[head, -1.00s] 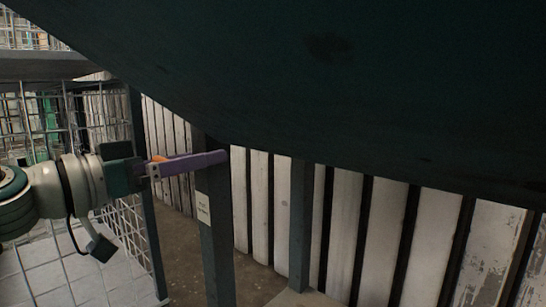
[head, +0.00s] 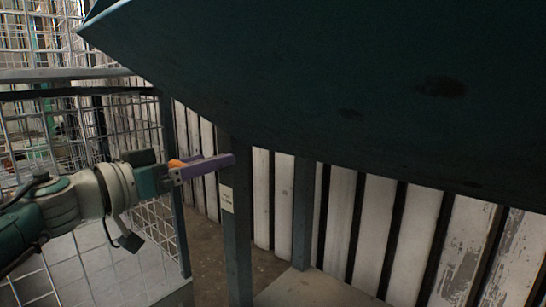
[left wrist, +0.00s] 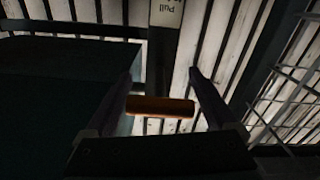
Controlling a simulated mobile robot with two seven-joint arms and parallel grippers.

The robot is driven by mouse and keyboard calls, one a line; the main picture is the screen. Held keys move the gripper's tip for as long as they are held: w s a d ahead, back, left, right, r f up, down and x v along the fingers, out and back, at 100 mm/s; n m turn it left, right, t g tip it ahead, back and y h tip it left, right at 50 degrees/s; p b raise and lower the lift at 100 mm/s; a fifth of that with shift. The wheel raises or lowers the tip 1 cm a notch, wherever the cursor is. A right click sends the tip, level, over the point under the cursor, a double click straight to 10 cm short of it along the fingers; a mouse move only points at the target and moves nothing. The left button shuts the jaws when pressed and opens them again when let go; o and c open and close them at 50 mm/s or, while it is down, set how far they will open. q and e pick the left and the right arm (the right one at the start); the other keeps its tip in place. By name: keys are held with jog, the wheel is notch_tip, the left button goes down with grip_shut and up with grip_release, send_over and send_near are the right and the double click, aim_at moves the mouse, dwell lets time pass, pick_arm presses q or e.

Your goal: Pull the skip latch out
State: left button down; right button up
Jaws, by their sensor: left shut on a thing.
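The skip (head: 330,80) is a large dark green body with a sloping lower edge, filling the top of the head view. My left gripper (head: 222,163), with purple fingers, is below the skip's edge by a dark post. An orange bar, which looks like the latch handle (head: 178,163), shows at the fingers. In the left wrist view the orange bar (left wrist: 160,106) lies crosswise between the two fingers, and the gripper is shut on it. Where the bar joins the skip is hidden. My right gripper is not in view.
A dark post (head: 236,240) with a pale label (head: 227,198) stands right by the fingers; the label reads "Pull" in the left wrist view (left wrist: 166,12). A wire mesh cage (head: 60,130) is at the left. A slatted white wall (head: 375,230) stands behind.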

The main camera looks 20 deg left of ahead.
pick_arm(q)
jog(key=shift+r, duration=0.15)
grip_release()
jog(key=shift+s+a, duration=0.1)
jog(key=shift+s, duration=0.05)
jog(key=shift+s+a+p, duration=0.1)
jog(key=shift+s+p, duration=0.15)
jog(key=shift+p, duration=0.05)
jog(key=p+v, duration=0.4)
jog(key=v, duration=0.5)
jog(key=shift+s, duration=0.25)
jog(key=shift+a, duration=0.1)
